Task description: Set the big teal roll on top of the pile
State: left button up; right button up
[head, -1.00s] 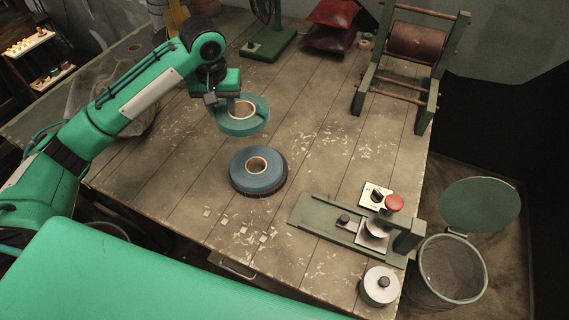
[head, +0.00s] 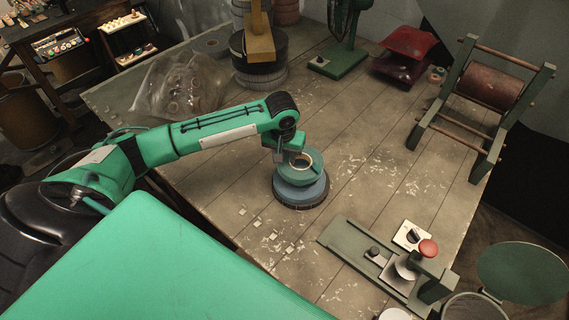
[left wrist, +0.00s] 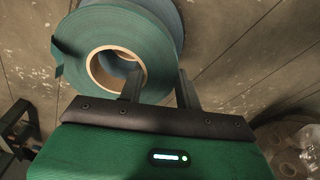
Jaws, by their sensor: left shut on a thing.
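The big teal roll (head: 312,171), with a pale cardboard core, is in my left gripper (head: 292,160). In the left wrist view the teal roll (left wrist: 80,50) shows with one finger at its core and the other outside, so the jaws (left wrist: 158,88) are shut across its wall. The pile on the table has a blue roll (head: 302,193) over a darker base layer (head: 300,206). The teal roll overlaps the pile from above in the head view; I cannot tell whether they touch. Part of the blue roll (left wrist: 168,12) shows behind it in the wrist view. My right gripper is not in view.
A drum stand (head: 490,88) is at the right. A crumpled clear bag (head: 180,85) and a dark stack of rolls (head: 262,75) lie at the back. Bare boards surround the pile, with pale scraps (head: 285,240).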

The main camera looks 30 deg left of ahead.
pick_arm(q)
jog(key=shift+f, duration=2.25)
jog(key=shift+f+p, duration=0.2)
jog(key=shift+p, duration=0.2)
jog(key=shift+f, duration=0.15)
jog(key=o, duration=1.1)
